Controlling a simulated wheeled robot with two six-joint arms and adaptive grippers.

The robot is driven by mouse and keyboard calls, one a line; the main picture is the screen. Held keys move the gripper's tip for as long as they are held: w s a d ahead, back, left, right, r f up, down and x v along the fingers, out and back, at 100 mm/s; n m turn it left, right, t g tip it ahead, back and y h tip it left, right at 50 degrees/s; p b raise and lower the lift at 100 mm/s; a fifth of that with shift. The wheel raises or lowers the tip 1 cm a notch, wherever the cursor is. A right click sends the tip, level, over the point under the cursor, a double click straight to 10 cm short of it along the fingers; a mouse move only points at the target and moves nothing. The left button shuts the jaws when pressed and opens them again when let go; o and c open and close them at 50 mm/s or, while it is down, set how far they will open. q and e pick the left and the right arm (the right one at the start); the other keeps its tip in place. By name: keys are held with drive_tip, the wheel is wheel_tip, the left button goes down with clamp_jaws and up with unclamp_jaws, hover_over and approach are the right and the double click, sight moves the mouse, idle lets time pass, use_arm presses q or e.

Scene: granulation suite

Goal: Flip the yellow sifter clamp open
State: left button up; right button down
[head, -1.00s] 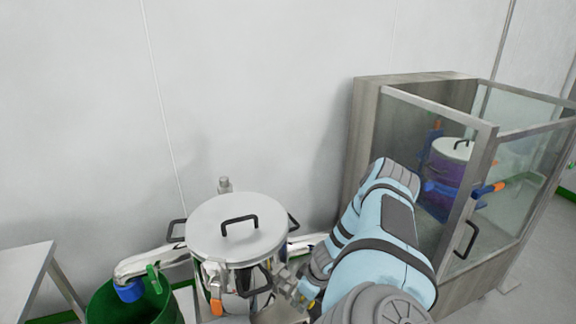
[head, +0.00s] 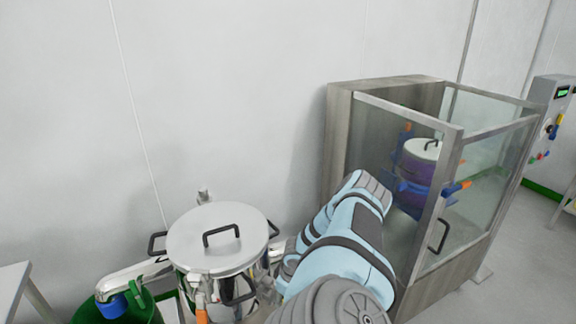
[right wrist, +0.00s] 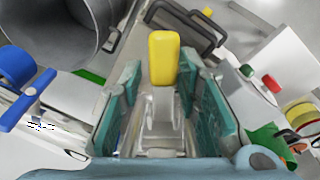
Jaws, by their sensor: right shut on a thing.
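The yellow clamp handle (right wrist: 165,57) shows upright in the right wrist view, with a clear or grey clamp body (right wrist: 160,110) below it. My right gripper (right wrist: 167,95) has a teal finger on each side of the clamp and is shut on it. In the head view my right arm comes from the bottom and reaches to the right side of the sifter (head: 190,242), a steel vessel with a round lid and black handles. The fingers and the yellow handle are hard to make out there. My left gripper is not in view.
A glass-walled cabinet (head: 338,150) stands at the right with a purple drum (head: 415,172) inside. A control panel (head: 552,100) stands at the right edge.

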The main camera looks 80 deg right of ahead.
drive_tip(key=shift+w+d+r, duration=0.2)
drive_tip(key=shift+w+d, duration=0.15)
drive_tip(key=shift+d, duration=0.15)
drive_tip(key=c, duration=1.3)
unclamp_jaws()
drive_tip(key=shift+d, duration=0.1)
drive_tip(key=shift+f, duration=0.35)
drive_tip(key=shift+f, duration=0.1)
